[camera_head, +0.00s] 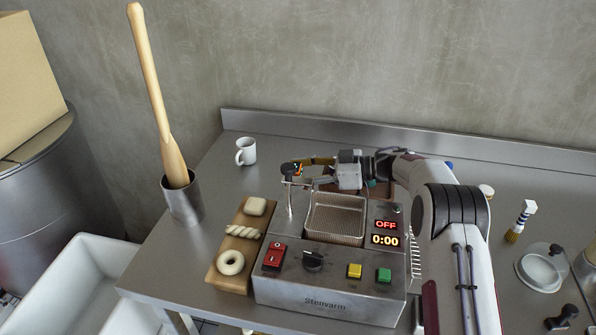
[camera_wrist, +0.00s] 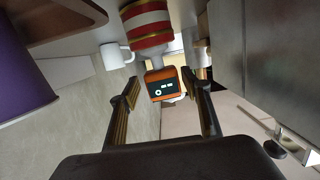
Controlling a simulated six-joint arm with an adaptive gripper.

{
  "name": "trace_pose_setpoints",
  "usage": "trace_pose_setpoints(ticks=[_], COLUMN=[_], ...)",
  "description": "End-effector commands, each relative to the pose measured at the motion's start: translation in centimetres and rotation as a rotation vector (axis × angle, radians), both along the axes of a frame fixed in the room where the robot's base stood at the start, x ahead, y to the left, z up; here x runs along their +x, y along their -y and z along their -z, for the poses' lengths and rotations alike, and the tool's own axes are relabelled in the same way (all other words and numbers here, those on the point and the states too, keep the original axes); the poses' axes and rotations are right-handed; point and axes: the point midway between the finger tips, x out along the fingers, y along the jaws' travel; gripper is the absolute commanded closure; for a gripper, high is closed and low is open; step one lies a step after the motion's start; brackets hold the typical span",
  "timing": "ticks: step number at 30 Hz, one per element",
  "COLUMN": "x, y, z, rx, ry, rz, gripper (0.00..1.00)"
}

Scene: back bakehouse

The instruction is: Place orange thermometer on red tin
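The orange thermometer (camera_wrist: 162,86) is a small box with a dark face and white marks. In the wrist view it sits between the fingertips of my gripper (camera_wrist: 163,92), with a gap on each side. In the head view the thermometer (camera_head: 298,168) is small, at the back left of the fryer, near the tips of my gripper (camera_head: 309,170). My gripper is open, its fingers well apart. The red tin (camera_wrist: 149,24), banded red and white with gold lines, is beyond the thermometer at the top of the wrist view. I cannot pick it out in the head view.
The fryer (camera_head: 330,297) with its wire basket (camera_head: 336,222) is just below my gripper. A white mug (camera_head: 246,151) stands at the back left. A board (camera_head: 228,275) of pastries lies left of the fryer. A metal pot (camera_head: 186,203) holds a tall wooden tool.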

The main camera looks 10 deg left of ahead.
Motion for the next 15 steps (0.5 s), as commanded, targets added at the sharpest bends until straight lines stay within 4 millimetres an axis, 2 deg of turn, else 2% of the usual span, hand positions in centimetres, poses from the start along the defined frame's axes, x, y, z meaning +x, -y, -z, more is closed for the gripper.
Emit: trace_pose_setpoints(ticks=[7, 15], x=[0.0, 0.1], y=[0.0, 2.4], z=[-0.4, -0.8], rx=[0.000, 0.001], ry=[0.001, 0.000], rz=[0.000, 0.002], gripper=[0.53, 0.53])
